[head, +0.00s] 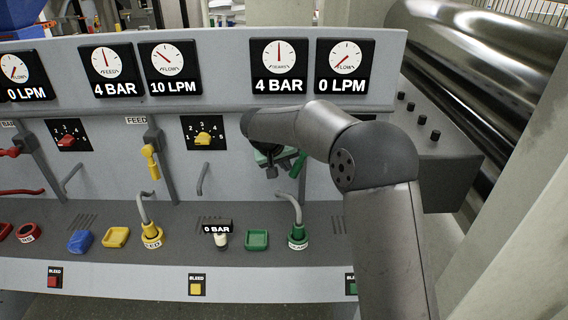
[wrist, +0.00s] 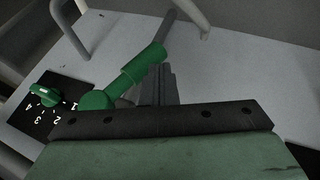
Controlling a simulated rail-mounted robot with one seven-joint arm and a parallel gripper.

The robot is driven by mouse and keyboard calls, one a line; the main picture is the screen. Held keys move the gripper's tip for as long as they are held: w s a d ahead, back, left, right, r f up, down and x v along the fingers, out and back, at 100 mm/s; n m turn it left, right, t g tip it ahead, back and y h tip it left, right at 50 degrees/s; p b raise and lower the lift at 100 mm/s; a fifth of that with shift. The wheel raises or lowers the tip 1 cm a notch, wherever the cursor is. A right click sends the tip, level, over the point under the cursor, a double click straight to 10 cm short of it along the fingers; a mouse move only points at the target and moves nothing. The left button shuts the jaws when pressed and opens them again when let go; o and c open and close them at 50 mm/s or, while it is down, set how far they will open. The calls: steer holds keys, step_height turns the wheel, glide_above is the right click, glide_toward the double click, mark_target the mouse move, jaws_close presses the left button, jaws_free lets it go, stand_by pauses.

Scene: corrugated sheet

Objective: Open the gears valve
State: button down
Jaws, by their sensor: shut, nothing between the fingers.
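The gears valve is a green lever valve whose handle (head: 298,166) shows partly behind my arm in the head view. In the wrist view its green handle (wrist: 144,63) slants up to the right from a round green hub. My gripper (head: 271,172) is at the valve, just left of the handle in the head view. In the wrist view my shut, empty fingers (wrist: 166,84) lie close along the right side of the handle; I cannot tell if they touch it. The gauges above read 4 BAR (head: 279,66) and 0 LPM (head: 345,66).
A green numbered dial (wrist: 45,97) is left of the valve in the wrist view. A yellow lever valve (head: 150,161) and yellow dial (head: 203,138) are on the panel to the left. A green hose fitting (head: 298,236) and green block (head: 256,239) are on the shelf below.

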steer(key=f+b, duration=0.1)
steer(key=f+h+b, duration=0.1)
steer(key=b, duration=0.1)
steer(key=shift+d+h, duration=0.2)
steer(key=shift+h, duration=0.1)
steer(key=h+b, duration=0.1)
steer(key=d+b, duration=0.1)
steer(key=shift+f+n+t+h+b, duration=0.25)
steer(key=shift+n+t+h+b, duration=0.05)
steer(key=shift+n+h, duration=0.1)
steer(key=shift+w+d+r+h+b, duration=0.15)
steer(key=shift+d+h+b, duration=0.15)
steer(key=shift+h, duration=0.2)
steer(key=shift+r, duration=0.1)
steer(key=shift+a, duration=0.1)
steer(key=a+f+b+v, duration=0.1)
steer(key=v, duration=1.1)
steer(key=shift+a+b, duration=0.4)
steer(key=shift+a, duration=0.15)
